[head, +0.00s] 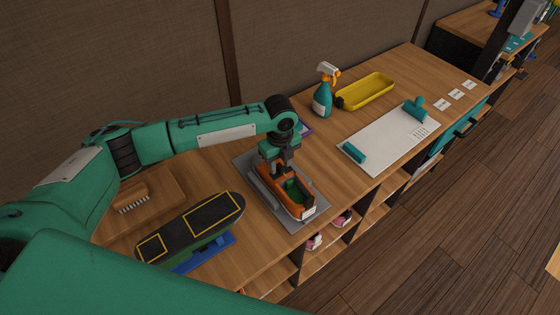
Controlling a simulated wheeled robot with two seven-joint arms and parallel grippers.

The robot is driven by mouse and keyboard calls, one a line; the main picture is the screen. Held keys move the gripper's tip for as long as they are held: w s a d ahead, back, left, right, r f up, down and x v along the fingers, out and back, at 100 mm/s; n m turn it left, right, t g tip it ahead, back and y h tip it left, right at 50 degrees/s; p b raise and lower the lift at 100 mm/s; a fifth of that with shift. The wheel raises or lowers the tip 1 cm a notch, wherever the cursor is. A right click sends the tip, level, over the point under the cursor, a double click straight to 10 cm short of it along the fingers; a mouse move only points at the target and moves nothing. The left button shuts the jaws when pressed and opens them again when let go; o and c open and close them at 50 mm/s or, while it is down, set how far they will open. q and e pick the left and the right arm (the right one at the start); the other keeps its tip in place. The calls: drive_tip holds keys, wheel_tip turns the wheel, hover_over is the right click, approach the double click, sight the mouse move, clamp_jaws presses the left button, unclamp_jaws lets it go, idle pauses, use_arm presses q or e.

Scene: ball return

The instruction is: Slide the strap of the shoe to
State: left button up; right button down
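The shoe (298,204) is orange with a dark green inside. It sits on a grey plate (301,221) on the wooden counter, its near end towards the counter's front edge. My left gripper (275,174) points down at the far end of the shoe, right over or against it. Its fingertips are small and dark here, so I cannot tell whether they are apart or closed on anything. The strap cannot be made out clearly; the gripper covers part of the shoe's far end. My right gripper is not in view.
A black skateboard (190,228) on a blue stand (212,256) lies left of the shoe. A brush (131,198) is behind it. A spray bottle (322,100), yellow tray (367,91) and white board (385,140) stand to the right. Pink shoes (342,218) sit in the shelf below.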

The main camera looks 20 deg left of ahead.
use_arm(q)
drive_tip(key=shift+c, duration=0.2)
clamp_jaws()
drive_tip(key=shift+w+d+r+p, duration=0.1)
drive_tip(key=shift+w+d+p, duration=0.15)
drive_tip(key=shift+p, duration=0.3)
drive_tip(key=shift+o, duration=0.2)
unclamp_jaws()
wheel_tip(320, 180, up, 14)
drive_tip(key=b, duration=0.3)
drive_tip(key=shift+f, duration=0.2)
